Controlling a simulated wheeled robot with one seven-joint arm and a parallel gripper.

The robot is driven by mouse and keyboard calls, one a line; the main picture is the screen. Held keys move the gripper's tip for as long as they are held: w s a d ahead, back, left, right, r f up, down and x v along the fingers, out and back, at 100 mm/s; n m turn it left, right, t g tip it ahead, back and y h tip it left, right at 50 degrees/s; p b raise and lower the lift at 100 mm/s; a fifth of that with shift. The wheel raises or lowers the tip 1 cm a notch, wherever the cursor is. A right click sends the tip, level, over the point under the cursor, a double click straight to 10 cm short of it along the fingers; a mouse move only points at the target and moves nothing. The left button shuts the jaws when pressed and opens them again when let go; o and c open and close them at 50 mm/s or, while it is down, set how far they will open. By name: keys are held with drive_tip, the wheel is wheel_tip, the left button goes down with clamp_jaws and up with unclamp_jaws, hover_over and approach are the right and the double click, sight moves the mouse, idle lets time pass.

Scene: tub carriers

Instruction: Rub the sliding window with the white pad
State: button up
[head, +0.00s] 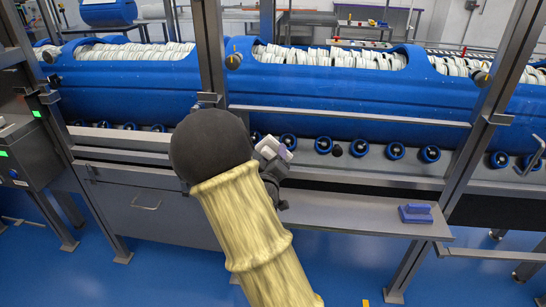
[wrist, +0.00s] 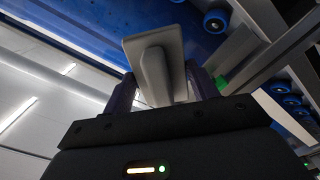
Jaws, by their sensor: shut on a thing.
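The white pad (wrist: 155,62), a flat pale plate with a handle, is in my gripper (wrist: 160,88) in the wrist view. The two fingers are shut on its handle, and the plate faces away from me. In the head view a little of the pad (head: 273,146) shows beyond my arm, with my gripper (head: 270,160) partly hidden by it. The sliding window seems to be the clear pane between the grey posts, above a thin rail (head: 350,116). The pane itself is hard to make out. I cannot tell whether the pad touches it.
A blue pad with a handle (head: 416,213) lies on the right of a grey shelf (head: 350,215). Blue tub carriers (head: 340,92) full of white pieces stand behind the frame, above dark-and-blue rollers (head: 392,151). A grey post (head: 212,60) rises close to my arm. Blue floor is open in front.

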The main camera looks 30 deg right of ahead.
drive_tip(key=shift+v, duration=1.2)
drive_tip(key=shift+a+r, duration=0.1)
drive_tip(key=shift+r, duration=0.05)
